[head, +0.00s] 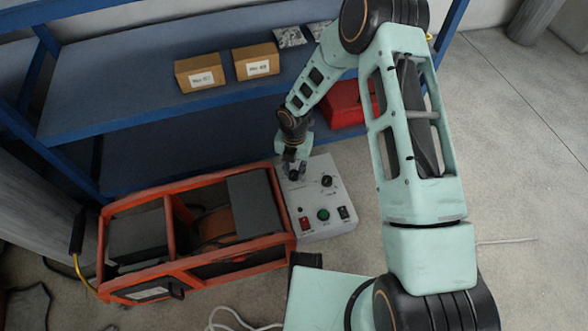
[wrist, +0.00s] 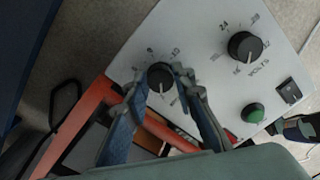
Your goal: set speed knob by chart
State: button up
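The grey-white control panel (head: 337,193) stands on the floor, joined to the orange-framed machine. It also shows in the wrist view (wrist: 208,75). My gripper (wrist: 161,74) is down over a black knob (wrist: 160,79) with a printed number scale, one fingertip on each side and close against it. A white pointer mark on this knob points downward in the picture; its label is partly hidden by a finger. A second black knob (wrist: 244,46), marked VOLTS, stands apart from my gripper and also shows in the head view (head: 326,181). In the head view my gripper (head: 293,174) hides most of the held knob.
The panel has a green button (head: 323,215), a red switch (head: 304,223) and a black switch (head: 343,212). The orange frame (head: 168,222) stands close beside it. A blue shelf (head: 130,95) behind holds cardboard boxes (head: 200,73) and a red case (head: 345,103). Floor at right is mostly clear.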

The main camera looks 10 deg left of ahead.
grip_shut()
jog(key=shift+m, duration=0.3)
